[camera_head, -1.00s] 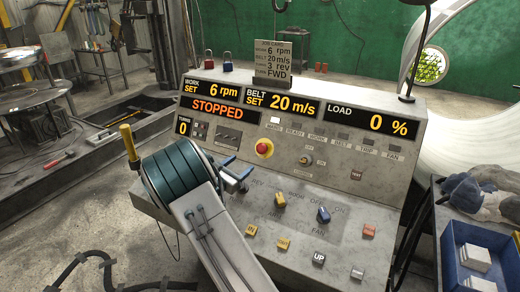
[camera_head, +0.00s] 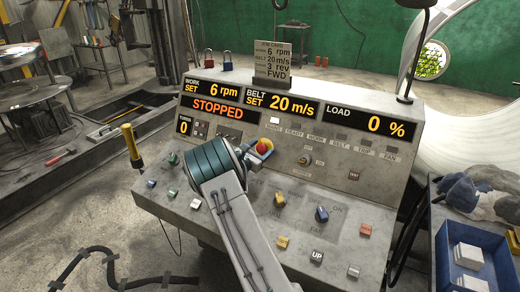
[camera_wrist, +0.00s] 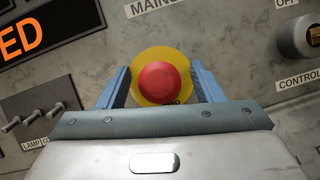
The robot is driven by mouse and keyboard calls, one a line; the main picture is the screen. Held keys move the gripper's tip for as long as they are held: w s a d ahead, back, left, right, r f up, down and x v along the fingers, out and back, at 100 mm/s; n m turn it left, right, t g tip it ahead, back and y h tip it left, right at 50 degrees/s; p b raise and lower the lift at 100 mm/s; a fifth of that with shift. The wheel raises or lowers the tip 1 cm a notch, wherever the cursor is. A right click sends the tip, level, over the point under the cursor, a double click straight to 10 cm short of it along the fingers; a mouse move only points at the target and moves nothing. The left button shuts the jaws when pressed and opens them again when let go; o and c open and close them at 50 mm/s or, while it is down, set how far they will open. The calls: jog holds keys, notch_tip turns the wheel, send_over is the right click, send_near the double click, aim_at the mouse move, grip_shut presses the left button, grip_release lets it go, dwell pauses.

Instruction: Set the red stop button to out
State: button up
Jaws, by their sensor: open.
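The red stop button (camera_head: 265,145) sits on a yellow round base on the grey sloped console panel. In the wrist view the red button (camera_wrist: 160,88) shows face-on, with its yellow ring (camera_wrist: 161,57) around it. My gripper (camera_wrist: 160,85) is open, with one blue finger to the left and one to the right of the button. Nothing shows clamped between them, and I cannot tell whether the fingers touch the ring. In the head view my gripper (camera_head: 260,151) is at the button, its wrist just left of it. The lower edge of the ring is partly hidden by the gripper.
The console (camera_head: 330,185) carries displays reading STOPPED, 6 rpm, 20 m/s and 0 %. A yellow-topped lever (camera_head: 129,142) stands at the left. A yellow knob (camera_head: 280,200), a blue knob (camera_head: 322,214) and several small push buttons lie on the lower panel. A blue bin (camera_head: 470,258) is at the right.

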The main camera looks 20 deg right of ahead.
grip_shut()
jog(key=shift+s+a+b, duration=0.1)
jog(key=shift+a+b, duration=0.1)
jog(key=shift+b, duration=0.15)
jog(key=shift+s+a+r+b, duration=0.2)
jog(key=shift+s+a+b, duration=0.05)
jog(key=shift+a+b, duration=0.1)
grip_release()
jog(key=shift+s+a+r, duration=0.1)
jog(key=shift+r, duration=0.05)
